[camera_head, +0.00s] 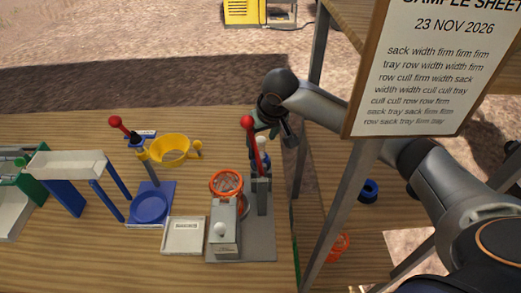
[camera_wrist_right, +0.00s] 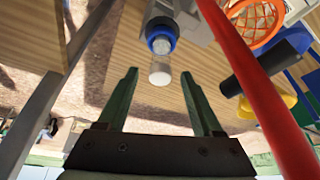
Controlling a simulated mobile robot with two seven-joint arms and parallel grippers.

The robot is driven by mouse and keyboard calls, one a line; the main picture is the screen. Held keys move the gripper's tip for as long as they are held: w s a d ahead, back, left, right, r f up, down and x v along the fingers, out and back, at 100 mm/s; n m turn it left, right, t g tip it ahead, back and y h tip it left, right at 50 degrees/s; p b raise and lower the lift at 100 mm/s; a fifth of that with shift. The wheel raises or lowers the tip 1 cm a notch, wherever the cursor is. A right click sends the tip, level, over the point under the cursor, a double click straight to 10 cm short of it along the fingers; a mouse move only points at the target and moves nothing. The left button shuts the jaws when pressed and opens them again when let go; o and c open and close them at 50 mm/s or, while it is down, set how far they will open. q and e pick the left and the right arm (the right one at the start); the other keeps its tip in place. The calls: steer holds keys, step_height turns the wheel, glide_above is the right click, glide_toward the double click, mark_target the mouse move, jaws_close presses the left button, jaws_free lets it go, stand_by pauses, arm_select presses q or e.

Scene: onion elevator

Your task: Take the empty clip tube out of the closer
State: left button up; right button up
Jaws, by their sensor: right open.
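The closer (camera_head: 268,240) stands near the table's right end, with a grey base, an upright red lever (camera_head: 250,150) and an orange ring (camera_head: 226,184). The clip tube (camera_head: 261,145) shows as a small pale tip near the lever's upright, partly hidden. In the right wrist view the tube has a blue collar and a clear whitish end (camera_wrist_right: 160,74). My right gripper (camera_head: 281,132) is above the closer's far side. In the wrist view its two green fingers (camera_wrist_right: 159,78) are apart, with the tube's end in the gap between their tips; contact is not visible. My left gripper is out of view.
The red lever (camera_wrist_right: 262,95) passes close to the right of my fingers in the wrist view. Left of the closer are a yellow ring (camera_head: 172,149), a blue pan (camera_head: 150,208) and a white tray (camera_head: 184,236). A grey post (camera_head: 345,205) and sample sheet (camera_head: 425,70) stand right.

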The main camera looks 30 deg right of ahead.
mark_target(261, 152)
steer(key=x, duration=0.4)
steer(key=shift+w+f, duration=0.1)
steer(key=shift+f, duration=0.3)
jaws_close()
